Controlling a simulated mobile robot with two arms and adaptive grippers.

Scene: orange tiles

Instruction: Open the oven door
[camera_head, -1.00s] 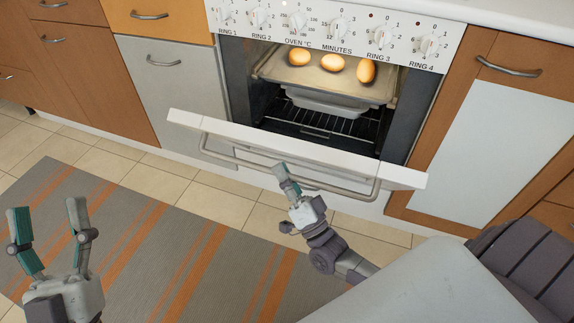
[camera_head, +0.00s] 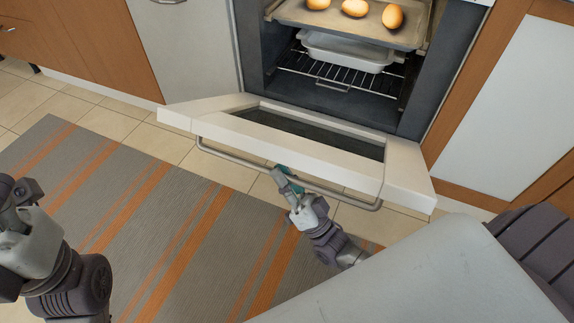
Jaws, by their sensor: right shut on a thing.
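The white oven door (camera_head: 405,175) is hinged at its bottom and tilted well outward and down, showing its inner face and dark glass. A grey bar handle (camera_head: 235,157) runs along its outer side. My right gripper (camera_head: 281,178) is shut on the handle near its middle; its fingertips are partly hidden by the door's edge. The oven cavity (camera_head: 345,103) stands open behind the door. My left arm is at the lower left, and its fingers are not clearly visible there.
Inside the oven, a tray (camera_head: 300,14) holds three bread rolls (camera_head: 355,8), above a white dish (camera_head: 347,50) on a wire rack (camera_head: 340,82). A striped rug (camera_head: 150,220) covers the floor in front. Cabinets (camera_head: 500,110) flank the oven.

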